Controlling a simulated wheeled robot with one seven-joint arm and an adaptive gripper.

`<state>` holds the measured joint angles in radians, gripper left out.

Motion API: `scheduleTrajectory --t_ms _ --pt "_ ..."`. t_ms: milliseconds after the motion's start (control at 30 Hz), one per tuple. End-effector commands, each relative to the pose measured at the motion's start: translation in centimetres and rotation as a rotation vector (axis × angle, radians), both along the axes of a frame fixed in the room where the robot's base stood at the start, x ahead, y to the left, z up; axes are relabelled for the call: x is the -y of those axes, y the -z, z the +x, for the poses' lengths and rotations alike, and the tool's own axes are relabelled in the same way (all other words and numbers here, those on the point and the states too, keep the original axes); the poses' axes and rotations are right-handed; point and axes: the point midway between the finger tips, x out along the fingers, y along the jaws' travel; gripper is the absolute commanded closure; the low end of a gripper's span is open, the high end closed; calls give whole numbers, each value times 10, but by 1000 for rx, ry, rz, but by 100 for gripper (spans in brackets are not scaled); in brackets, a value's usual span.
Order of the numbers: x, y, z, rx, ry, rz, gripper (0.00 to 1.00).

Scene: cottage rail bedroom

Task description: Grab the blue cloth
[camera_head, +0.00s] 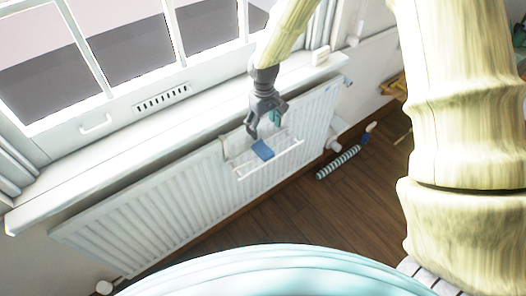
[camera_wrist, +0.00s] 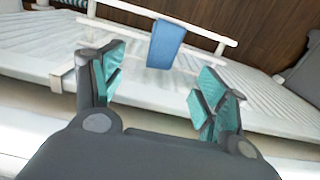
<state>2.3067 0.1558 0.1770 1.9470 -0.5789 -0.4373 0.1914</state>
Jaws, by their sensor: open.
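The blue cloth (camera_head: 262,150) hangs over a white rail of the rack (camera_head: 270,167) on the radiator under the window. In the wrist view the blue cloth (camera_wrist: 165,44) drapes over the white rail (camera_wrist: 200,29), ahead of the fingers and between their lines of reach. My gripper (camera_head: 266,126) is just above the cloth in the head view. In the wrist view my gripper (camera_wrist: 155,92) has its teal-padded fingers spread wide with nothing between them. The cloth appears apart from the fingers.
The white ribbed radiator (camera_head: 150,215) runs below the white windowsill (camera_head: 120,150). A striped roll (camera_head: 338,163) lies on the dark wooden floor (camera_head: 290,215) to the right. A small white object (camera_head: 320,55) sits at the sill's right end.

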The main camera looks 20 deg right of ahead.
Motion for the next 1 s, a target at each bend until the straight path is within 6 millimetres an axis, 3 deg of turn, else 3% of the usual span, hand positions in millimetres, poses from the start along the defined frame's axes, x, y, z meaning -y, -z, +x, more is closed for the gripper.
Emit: scheduleTrajectory --t_ms 400,733,1000 --pt "0 45 -1 -2 -2 -3 27" --pt "-1 61 -3 -3 -1 -2 27" --pt "-3 91 -7 -2 -2 -2 27"
